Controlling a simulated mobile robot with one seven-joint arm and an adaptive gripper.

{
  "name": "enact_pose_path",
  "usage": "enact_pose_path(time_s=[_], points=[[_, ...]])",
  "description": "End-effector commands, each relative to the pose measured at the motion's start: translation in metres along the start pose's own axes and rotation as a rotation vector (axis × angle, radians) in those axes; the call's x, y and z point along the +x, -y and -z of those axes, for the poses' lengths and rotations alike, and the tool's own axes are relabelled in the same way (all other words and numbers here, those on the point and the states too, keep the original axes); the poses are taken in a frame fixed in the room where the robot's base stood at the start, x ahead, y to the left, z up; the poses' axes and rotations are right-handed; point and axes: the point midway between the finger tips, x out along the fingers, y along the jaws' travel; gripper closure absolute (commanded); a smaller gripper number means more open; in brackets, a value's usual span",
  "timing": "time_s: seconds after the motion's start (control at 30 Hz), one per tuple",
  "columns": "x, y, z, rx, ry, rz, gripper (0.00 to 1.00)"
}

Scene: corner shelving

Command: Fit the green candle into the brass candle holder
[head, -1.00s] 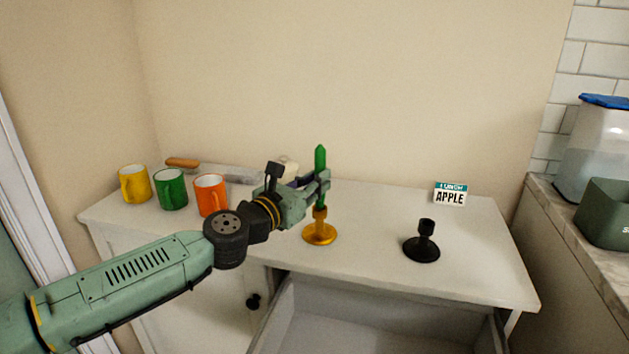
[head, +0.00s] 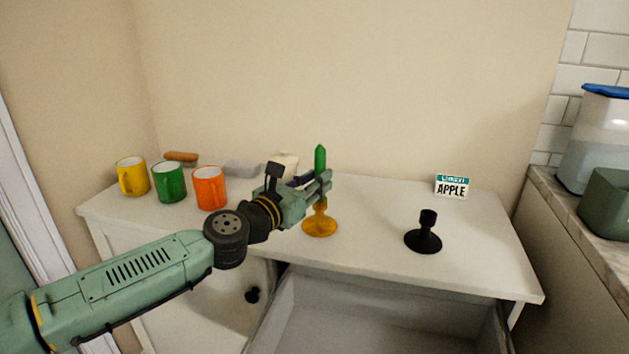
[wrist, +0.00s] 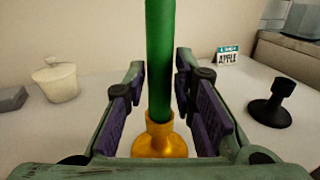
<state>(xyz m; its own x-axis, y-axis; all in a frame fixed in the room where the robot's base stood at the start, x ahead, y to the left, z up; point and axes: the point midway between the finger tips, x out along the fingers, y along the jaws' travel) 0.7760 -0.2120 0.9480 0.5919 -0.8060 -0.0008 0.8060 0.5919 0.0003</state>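The green candle (head: 320,158) stands upright above the brass candle holder (head: 320,228) on the white cabinet top. In the wrist view the candle (wrist: 160,60) has its lower end inside the cup of the brass holder (wrist: 160,140). My gripper (head: 322,187) is around the candle, just above the holder. In the wrist view its two dark pads (wrist: 163,95) stand on either side of the candle with narrow gaps, so it looks open. How deep the candle sits in the cup is hidden.
A black candle holder (head: 424,236) stands to the right, with an APPLE sign (head: 452,188) behind it. Yellow (head: 132,177), green (head: 169,183) and orange (head: 210,190) mugs stand left. A drawer (head: 380,315) is open below.

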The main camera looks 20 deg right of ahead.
Motion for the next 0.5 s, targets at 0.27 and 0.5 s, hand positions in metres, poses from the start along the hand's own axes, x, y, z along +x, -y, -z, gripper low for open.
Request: enact_pose_path(time_s=[0.27, 0.5], points=[[0.0000, 0.0000, -0.0003, 0.000, 0.000, 0.000, 0.58], [-0.0006, -0.0001, -0.0001, 0.000, 0.000, 0.000, 0.58]])
